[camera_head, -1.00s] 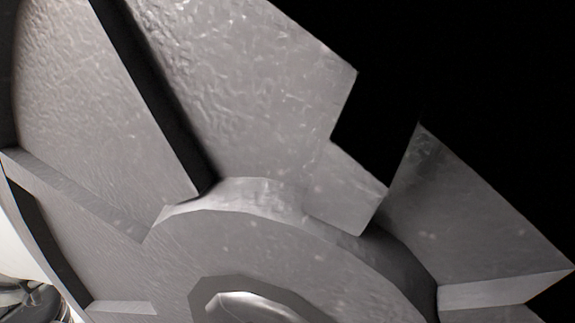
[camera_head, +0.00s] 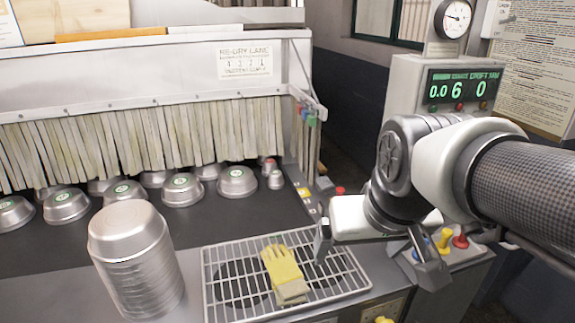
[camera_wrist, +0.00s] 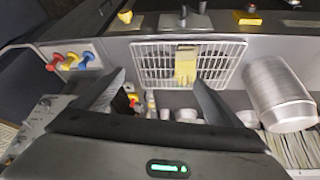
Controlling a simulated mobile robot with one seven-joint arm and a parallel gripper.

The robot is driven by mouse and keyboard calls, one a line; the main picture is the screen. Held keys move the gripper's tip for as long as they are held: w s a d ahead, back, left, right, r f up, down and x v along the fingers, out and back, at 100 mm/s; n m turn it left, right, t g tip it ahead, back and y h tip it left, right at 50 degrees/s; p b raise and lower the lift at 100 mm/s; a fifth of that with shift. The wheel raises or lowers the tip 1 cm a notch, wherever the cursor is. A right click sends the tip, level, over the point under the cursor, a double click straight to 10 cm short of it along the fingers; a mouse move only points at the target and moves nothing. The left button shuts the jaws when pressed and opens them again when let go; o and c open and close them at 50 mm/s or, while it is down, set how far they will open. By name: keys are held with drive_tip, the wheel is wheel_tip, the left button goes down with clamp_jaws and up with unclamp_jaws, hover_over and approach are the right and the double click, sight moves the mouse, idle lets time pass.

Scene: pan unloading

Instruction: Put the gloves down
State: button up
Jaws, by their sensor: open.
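A pair of yellow gloves (camera_head: 284,270) with pale cuffs lies on a white wire rack (camera_head: 215,290) at the front of the counter. I cannot tell whether it is one glove or two stacked. The gloves also show in the wrist view (camera_wrist: 186,66), on the rack (camera_wrist: 143,50) beyond my fingers. My gripper (camera_head: 376,254) is open and empty, to the right of the gloves and apart from them. In the wrist view my gripper's two fingers (camera_wrist: 158,80) stand wide apart with nothing between them.
A tall stack of metal pans (camera_head: 138,262) stands left of the rack. Several upturned pans (camera_head: 180,190) sit on the dark belt before a strip curtain (camera_head: 130,140). Yellow and red knobs (camera_head: 445,238) and a control box with a display (camera_head: 463,90) are at right.

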drive_tip(key=w+a+f+n+g+b, duration=0.1)
drive_tip(key=w+a+f+n+b, duration=0.1)
drive_tip(key=w+a+f, duration=0.7)
hover_over(284, 269)
drive_tip(key=s, duration=0.2)
drive_tip(key=shift+y, duration=0.4)
drive_tip(key=f, duration=0.9)
drive_tip(key=shift+w+d+f, duration=0.1)
drive_tip(key=shift+d+f, duration=0.15)
drive_tip(key=shift+f, duration=0.05)
drive_tip(key=shift+s+x, duration=0.15)
drive_tip(key=shift+x, duration=1.2)
drive_tip(key=shift+s+x, duration=0.1)
drive_tip(key=shift+x, duration=1.3)
drive_tip(key=shift+d+f, duration=0.1)
drive_tip(key=shift+d, duration=0.05)
